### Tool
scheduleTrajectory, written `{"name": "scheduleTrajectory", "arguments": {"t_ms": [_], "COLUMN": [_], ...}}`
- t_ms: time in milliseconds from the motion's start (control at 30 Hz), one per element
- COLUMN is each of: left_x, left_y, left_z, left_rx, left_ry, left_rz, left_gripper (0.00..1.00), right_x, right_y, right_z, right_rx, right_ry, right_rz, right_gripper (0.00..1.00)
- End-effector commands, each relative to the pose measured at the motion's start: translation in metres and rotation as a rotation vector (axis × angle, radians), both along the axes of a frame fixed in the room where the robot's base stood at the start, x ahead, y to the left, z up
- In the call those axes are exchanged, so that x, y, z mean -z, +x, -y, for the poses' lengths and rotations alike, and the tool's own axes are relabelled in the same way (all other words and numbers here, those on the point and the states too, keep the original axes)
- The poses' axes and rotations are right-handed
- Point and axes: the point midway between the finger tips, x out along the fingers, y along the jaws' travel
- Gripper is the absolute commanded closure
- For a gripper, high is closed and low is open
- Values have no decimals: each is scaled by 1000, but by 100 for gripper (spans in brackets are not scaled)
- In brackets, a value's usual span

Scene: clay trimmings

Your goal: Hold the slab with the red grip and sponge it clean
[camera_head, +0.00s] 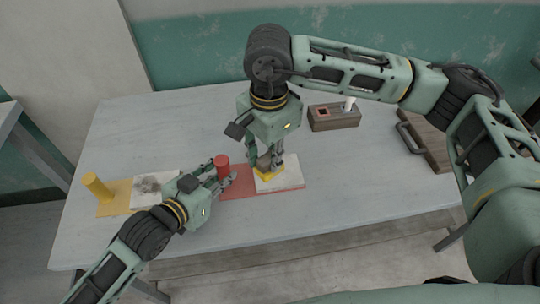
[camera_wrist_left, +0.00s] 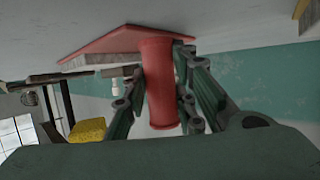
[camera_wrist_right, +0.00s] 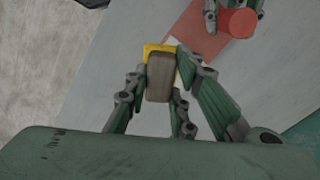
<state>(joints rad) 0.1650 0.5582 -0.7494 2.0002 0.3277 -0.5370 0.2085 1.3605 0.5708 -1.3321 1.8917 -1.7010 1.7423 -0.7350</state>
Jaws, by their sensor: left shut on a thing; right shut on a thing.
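The red grip (camera_head: 221,163) is an upright red cylinder on the red base (camera_head: 238,182). My left gripper (camera_head: 225,179) is shut on the red grip, and its fingers show on both sides of it in the left wrist view (camera_wrist_left: 160,95). A pale slab (camera_head: 288,178) lies on the right part of the red base. My right gripper (camera_head: 267,160) is shut on the sponge (camera_head: 268,171), which has a yellow underside and a brown-grey block on top (camera_wrist_right: 160,75). The sponge is over the slab's left part, apparently touching it. The slab face under it is hidden.
To the left, a yellow grip (camera_head: 97,187) stands on a yellow base beside a slab with dark smudges (camera_head: 155,189). A wooden block with a red-edged recess (camera_head: 333,118) stands at the back. A brown board with a handle (camera_head: 428,145) lies at the right. The front table is clear.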

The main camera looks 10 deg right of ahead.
Motion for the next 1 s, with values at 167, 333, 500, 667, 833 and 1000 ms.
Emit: {"name": "scheduleTrajectory", "arguments": {"t_ms": [167, 333, 500, 667, 833, 1000], "left_x": [1, 0, 0, 0, -4, -17], "left_y": [0, 0, 0, 0, -10, -34], "left_z": [0, 0, 0, 0, -10, -32], "left_rx": [-1, 0, 0, 0, 0, -1], "left_ry": [-1, 0, 0, 0, 1, 3], "left_rz": [-2, -1, -1, -1, -2, -3], "left_gripper": [72, 57, 53, 53, 53, 53], "right_x": [0, 0, 0, 0, 0, 0], "right_y": [0, 0, 0, 0, 0, 0], "right_z": [0, 0, 0, 0, 0, 0], "right_rx": [0, 0, 0, 0, 0, 0], "right_ry": [0, 0, 0, 0, 0, 0], "right_rz": [0, 0, 0, 0, 0, 0], "right_gripper": [100, 100, 100, 100, 100, 100]}}
